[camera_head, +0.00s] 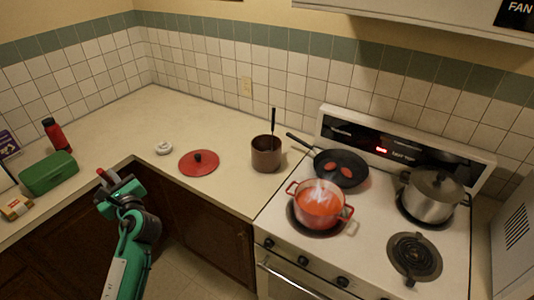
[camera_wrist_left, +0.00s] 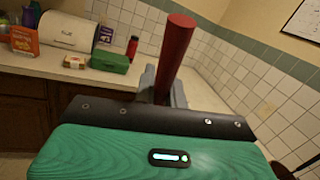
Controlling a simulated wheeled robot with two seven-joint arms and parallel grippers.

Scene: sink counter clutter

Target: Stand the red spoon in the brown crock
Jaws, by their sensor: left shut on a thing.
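The red spoon (camera_wrist_left: 176,50) is between the fingers of my left gripper (camera_head: 110,181), which is shut on it. In the left wrist view its thick round red end sticks up, tilted slightly; the rest is hidden behind the gripper body. In the head view only a short red end of the spoon (camera_head: 102,173) shows. The brown crock (camera_head: 266,158) stands upright on the counter left of the stove, with a black-handled utensil (camera_head: 273,120) in it. My left gripper is well to the left of the crock, by the counter's front edge. My right gripper is not in view.
A red lid (camera_head: 199,163) and a small white item (camera_head: 164,148) lie between gripper and crock. A green box (camera_head: 48,174) and red bottle (camera_head: 56,135) stand at left. A steaming red pot (camera_head: 320,207) and black pan (camera_head: 341,168) sit on the stove right of the crock.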

